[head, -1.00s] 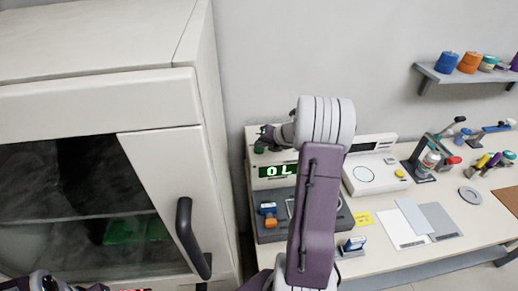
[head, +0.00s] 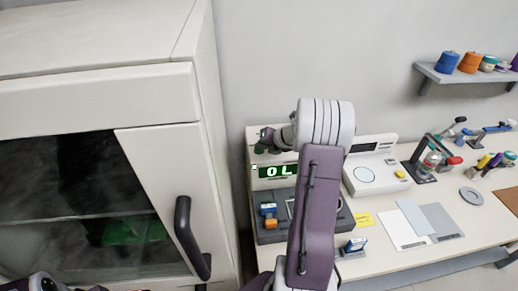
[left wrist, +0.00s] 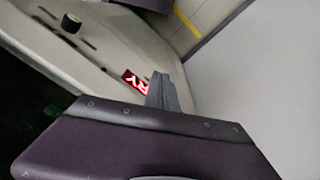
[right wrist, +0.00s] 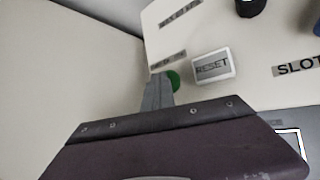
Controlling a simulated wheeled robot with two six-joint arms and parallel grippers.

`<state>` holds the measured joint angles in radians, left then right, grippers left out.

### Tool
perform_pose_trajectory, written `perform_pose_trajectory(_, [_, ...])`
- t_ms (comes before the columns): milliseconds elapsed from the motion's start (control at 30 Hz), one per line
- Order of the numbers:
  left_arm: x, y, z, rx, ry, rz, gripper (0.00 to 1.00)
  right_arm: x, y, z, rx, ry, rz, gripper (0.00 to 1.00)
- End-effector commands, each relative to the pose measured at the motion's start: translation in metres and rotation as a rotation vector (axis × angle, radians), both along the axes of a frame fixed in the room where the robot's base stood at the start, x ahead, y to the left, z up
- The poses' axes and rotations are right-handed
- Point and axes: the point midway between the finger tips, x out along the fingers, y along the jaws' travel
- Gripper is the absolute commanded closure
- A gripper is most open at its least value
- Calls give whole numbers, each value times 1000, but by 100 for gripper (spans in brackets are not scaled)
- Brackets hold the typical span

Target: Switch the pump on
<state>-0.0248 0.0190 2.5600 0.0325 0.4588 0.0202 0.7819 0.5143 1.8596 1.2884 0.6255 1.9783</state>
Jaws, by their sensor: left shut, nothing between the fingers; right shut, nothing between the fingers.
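The white instrument (head: 275,184) with a lit green display (head: 276,171) stands on the bench, partly hidden by my right arm. My right gripper (head: 264,140) is shut and empty at its upper left. In the right wrist view, the shut fingertips (right wrist: 158,92) are at a round green button (right wrist: 173,80), which they partly cover; I cannot tell whether they touch it. A small label above it is too blurred to read. My left gripper (left wrist: 163,92) is shut and empty, near a red lit display (left wrist: 136,82) in the left wrist view.
A white RESET button (right wrist: 212,66) is right of the green one, with a dark knob (right wrist: 250,6) above. A cabinet (head: 165,170) with a black handle stands close on the left. A balance (head: 372,174) is on the bench (head: 420,256) to the right.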

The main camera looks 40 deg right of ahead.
Motion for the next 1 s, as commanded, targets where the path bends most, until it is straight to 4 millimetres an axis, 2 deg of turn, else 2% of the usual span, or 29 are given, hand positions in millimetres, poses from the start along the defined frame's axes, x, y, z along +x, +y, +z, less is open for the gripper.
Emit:
perform_pose_trajectory(167, [0,0,1,0,0,0,100,0,0,1,1,2,1,100])
perform_pose_trajectory(600, [0,0,27,0,0,0,100,0,0,25,0,1,1,100])
perform_pose_trajectory(1000, [0,0,29,0,0,0,100,0,0,27,0,0,0,100])
